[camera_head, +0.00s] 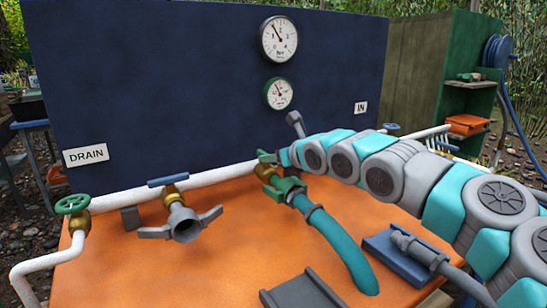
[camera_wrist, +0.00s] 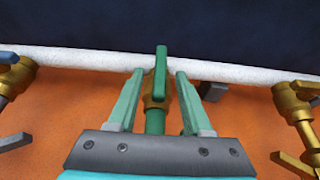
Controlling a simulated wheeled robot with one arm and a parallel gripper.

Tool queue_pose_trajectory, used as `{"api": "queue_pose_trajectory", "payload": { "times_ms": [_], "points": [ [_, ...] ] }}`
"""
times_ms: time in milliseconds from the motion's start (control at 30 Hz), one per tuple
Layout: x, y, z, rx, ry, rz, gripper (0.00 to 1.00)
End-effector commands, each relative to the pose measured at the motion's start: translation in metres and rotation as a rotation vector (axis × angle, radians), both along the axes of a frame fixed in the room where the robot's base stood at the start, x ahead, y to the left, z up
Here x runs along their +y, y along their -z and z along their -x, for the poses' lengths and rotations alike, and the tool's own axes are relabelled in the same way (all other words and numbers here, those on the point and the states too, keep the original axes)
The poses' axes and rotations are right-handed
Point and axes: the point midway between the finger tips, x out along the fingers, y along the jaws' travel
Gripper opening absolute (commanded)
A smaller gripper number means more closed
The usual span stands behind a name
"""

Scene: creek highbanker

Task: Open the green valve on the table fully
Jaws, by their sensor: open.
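The green valve lever (camera_wrist: 161,72) stands up from a brass valve body in the wrist view and overlaps the white pipe behind it. A green coupling (camera_wrist: 155,121) shows below the body. My gripper (camera_wrist: 153,76) is open, with one finger on each side of the lever and visible gaps between. In the head view the green lever (camera_head: 266,157) and brass body sit on the pipe at the table's back, above a green coupling (camera_head: 283,188) with a teal hose. There, my wrist comes from the right and partly hides the valve; the fingertips are hard to make out.
The orange table (camera_head: 200,275) holds a blue-levered valve (camera_head: 168,181) with a grey winged coupling, a green-wheeled valve (camera_head: 72,204) at the left, and a blue block (camera_head: 400,260) at the right. A dark blue panel (camera_head: 200,80) with two gauges rises behind the white pipe (camera_head: 125,199).

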Motion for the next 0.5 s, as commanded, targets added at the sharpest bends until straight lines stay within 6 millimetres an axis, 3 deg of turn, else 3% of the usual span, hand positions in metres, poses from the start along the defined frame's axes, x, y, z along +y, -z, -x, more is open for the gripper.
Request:
{"api": "queue_pose_trajectory", "payload": {
  "times_ms": [167, 500],
  "points": [
    [-0.005, -0.003, 0.005, -0.002, 0.0, -0.001, 0.5],
    [-0.031, -0.022, 0.045, -0.001, 0.0, 0.002, 0.5]
  ]
}}
